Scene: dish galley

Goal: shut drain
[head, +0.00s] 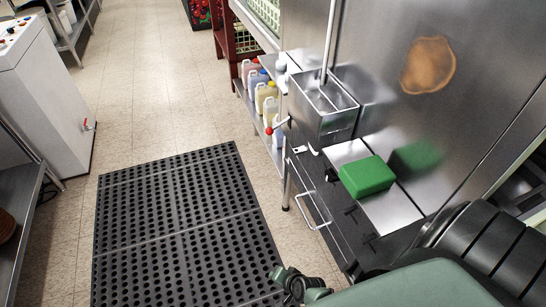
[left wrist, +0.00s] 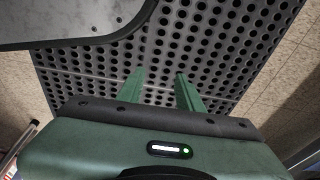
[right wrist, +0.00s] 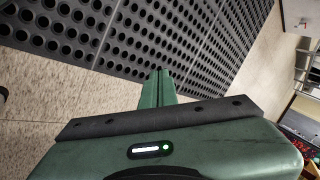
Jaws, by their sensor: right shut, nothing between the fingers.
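A steel basin (head: 322,105) stands at the counter, with a lever ending in a red knob (head: 269,131) sticking out to its left. A white cabinet (head: 45,90) at the left has a small tap with a red handle (head: 87,125) low on its side. I cannot tell which one is the drain, or whether either is open. My left gripper (left wrist: 158,80) is open and empty above the black mat. My right gripper (right wrist: 159,73) is shut and empty, pointing over the mat's edge and floor. Neither gripper touches a valve or lever.
The black perforated mat (head: 182,225) covers the floor before the counter. A green block (head: 367,176) lies on the steel counter. Several jugs (head: 265,93) stand on a shelf left of the basin. The tiled floor (head: 150,65) beyond the mat is clear.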

